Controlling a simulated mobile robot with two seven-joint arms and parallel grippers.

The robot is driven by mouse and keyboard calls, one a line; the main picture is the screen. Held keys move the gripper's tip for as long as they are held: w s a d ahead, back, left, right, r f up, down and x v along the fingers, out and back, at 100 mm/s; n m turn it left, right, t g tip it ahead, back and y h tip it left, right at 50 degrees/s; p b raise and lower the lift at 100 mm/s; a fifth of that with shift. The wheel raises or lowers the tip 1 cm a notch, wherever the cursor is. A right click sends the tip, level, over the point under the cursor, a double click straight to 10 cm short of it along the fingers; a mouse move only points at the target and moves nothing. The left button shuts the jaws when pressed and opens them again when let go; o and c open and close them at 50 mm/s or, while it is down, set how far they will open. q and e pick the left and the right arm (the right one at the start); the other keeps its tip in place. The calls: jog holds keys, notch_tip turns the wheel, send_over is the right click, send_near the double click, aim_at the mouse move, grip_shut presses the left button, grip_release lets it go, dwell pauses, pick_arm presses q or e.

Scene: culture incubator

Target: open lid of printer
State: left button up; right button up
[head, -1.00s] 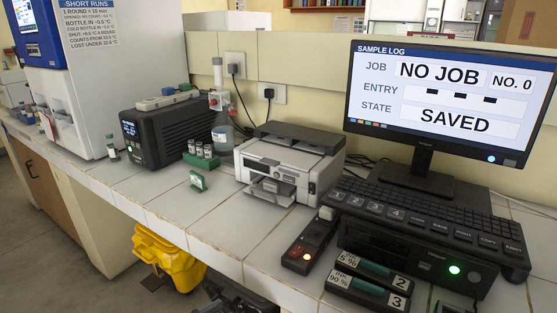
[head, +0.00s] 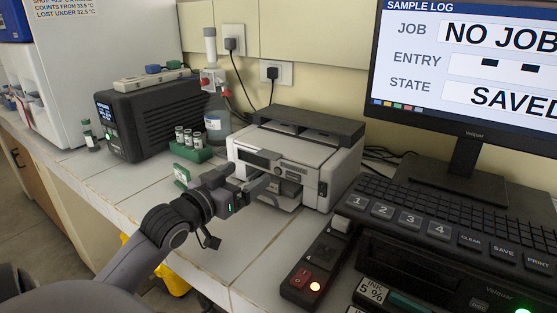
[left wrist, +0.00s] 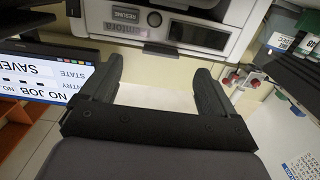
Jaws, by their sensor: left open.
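The printer (head: 245,160) is a white box with a dark grey lid (head: 318,123) on top, and the lid looks shut. It stands against the wall in the middle of the head view. My left gripper (head: 264,184) reaches in from the lower left, at the printer's front near the output tray. In the left wrist view, the two fingers of the left gripper (left wrist: 158,70) are spread with nothing between them. The printer's front (left wrist: 222,15) crosses the top of that view, beyond the fingertips. Whether they touch the printer is unclear. My right gripper is out of view.
A monitor (head: 480,60), a keypad (head: 430,225) and a black switch box (head: 312,265) stand right of the printer. A green vial rack (head: 190,152), a bottle (head: 216,125) and a black box (head: 160,120) stand left. Bare tiles (head: 245,235) lie in front.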

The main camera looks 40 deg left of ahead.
aim_at(265, 157)
pick_arm(q)
jog(key=w, duration=0.2)
jog(key=r, duration=0.1)
jog(key=shift+w+a, duration=0.35)
jog(key=shift+w, duration=0.05)
jog(key=w, duration=0.4)
jog(key=shift+a+f, duration=0.1)
jog(key=shift+a, duration=0.1)
jog(key=shift+w, duration=0.65)
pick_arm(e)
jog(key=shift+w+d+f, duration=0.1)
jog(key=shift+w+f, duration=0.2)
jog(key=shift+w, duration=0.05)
